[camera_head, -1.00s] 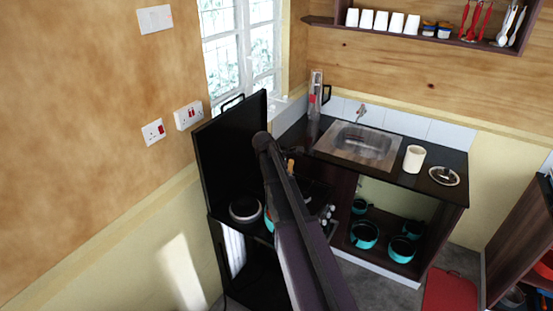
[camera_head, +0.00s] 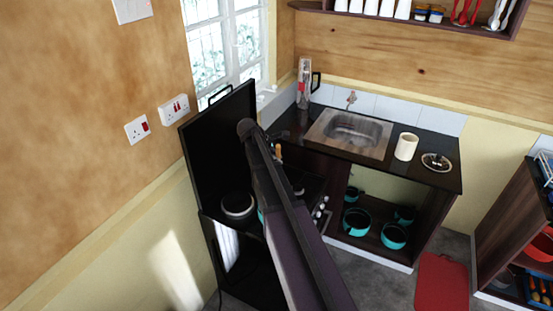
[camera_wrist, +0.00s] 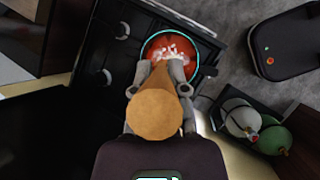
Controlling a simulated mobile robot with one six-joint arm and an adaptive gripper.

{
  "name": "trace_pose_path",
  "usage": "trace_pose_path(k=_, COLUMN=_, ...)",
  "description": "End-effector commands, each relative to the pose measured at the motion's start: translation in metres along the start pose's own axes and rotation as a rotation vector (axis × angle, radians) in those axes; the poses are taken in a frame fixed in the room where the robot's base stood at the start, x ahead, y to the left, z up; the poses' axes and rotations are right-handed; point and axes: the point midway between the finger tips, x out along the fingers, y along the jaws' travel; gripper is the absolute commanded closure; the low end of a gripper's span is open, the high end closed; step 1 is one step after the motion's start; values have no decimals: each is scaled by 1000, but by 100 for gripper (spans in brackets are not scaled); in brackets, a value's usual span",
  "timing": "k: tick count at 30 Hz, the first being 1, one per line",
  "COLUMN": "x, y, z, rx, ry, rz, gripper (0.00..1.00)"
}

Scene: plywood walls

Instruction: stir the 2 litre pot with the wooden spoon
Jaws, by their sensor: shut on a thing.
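My gripper (camera_wrist: 160,84) is shut on the wooden spoon (camera_wrist: 157,114), whose round handle end faces the wrist camera. The handle points down toward the turquoise-rimmed pot (camera_wrist: 196,66), which holds red contents with pale bits. The spoon's lower end is hidden behind its handle and my fingers, so I cannot tell how deep it reaches. The pot stands on the dark stove (camera_wrist: 100,55). In the head view my arm hides most of the pot, and a small orange-brown bit of the spoon (camera_head: 277,151) shows beside the arm.
The raised black stove lid (camera_head: 215,135) stands on the left by the window. The counter holds a sink (camera_head: 350,132), a cream cup (camera_head: 406,146) and a glass lid (camera_head: 436,162). Turquoise pots (camera_head: 394,236) stand on the shelf below.

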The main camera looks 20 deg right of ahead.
Motion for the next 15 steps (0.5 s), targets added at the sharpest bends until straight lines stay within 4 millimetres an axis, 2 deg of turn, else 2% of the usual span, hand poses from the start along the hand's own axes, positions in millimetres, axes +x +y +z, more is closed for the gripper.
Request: trace_pose_path(k=15, x=16, y=-13, z=-13, rx=-2, ry=0, rz=1, gripper=100)
